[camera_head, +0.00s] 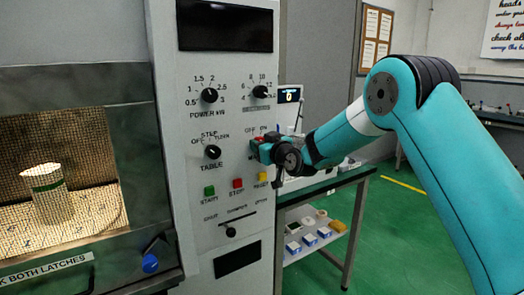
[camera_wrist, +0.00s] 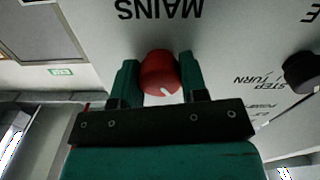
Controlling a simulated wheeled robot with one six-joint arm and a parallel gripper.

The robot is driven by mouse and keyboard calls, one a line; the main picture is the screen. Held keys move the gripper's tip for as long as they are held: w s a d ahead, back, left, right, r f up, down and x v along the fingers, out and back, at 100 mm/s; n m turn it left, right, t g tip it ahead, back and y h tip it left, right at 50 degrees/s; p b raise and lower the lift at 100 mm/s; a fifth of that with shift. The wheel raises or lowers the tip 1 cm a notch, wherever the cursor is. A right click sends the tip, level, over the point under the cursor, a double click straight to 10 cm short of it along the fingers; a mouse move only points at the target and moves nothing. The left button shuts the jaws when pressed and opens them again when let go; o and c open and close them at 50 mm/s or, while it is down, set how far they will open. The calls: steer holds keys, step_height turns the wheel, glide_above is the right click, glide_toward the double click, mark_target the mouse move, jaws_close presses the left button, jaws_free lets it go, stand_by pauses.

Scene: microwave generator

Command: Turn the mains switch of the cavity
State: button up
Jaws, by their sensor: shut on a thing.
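The mains switch is a round red knob (camera_wrist: 161,73) with a white pointer mark, seen in the wrist view below the upside-down word MAINS on the white panel. My gripper (camera_wrist: 160,80) has one finger on each side of the knob and is shut on it. The pointer mark shows toward the lower right of the knob in that view. In the head view my gripper (camera_head: 262,150) is at the right side of the control panel (camera_head: 222,120) and hides most of the switch. The lettering OFF shows just above it.
Black power (camera_head: 209,95), upper right (camera_head: 260,91) and table (camera_head: 212,152) knobs are on the same panel. Green, red and yellow buttons (camera_head: 237,184) sit below my gripper. The lit cavity (camera_head: 60,185) with a white cylinder (camera_head: 46,194) is at left. A table (camera_head: 340,180) stands behind.

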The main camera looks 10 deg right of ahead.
stand_by(0.3)
steer(key=o, duration=0.9)
steer(key=shift+o, duration=0.2)
steer(key=b+v, duration=0.6)
steer(key=v, duration=1.1)
steer(key=shift+s, duration=0.2)
